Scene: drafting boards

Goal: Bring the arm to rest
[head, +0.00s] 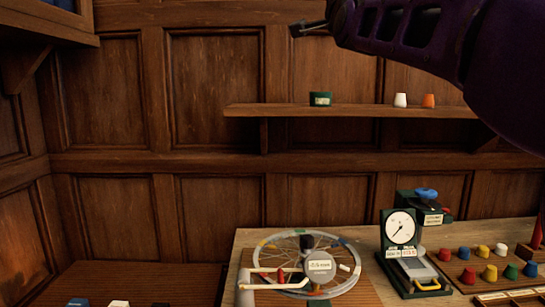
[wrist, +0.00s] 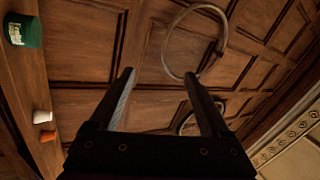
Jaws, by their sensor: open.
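My gripper (head: 310,29) is at the top of the head view, right of centre, high above the wall shelf and in front of the wood panelling. Only a small dark part of it shows there, at the end of my purple arm. In the wrist view my gripper (wrist: 159,77) shows two fingers standing well apart. My arm reaches in from the upper right of the head view.
A wall shelf (head: 270,110) carries a green container (head: 320,99), a white cup (head: 400,100) and an orange cup (head: 428,101). Below, a bench holds a spoked wheel (head: 345,275), a dial gauge (head: 400,229) and several coloured knobs. A metal ring (wrist: 166,52) shows against the wall.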

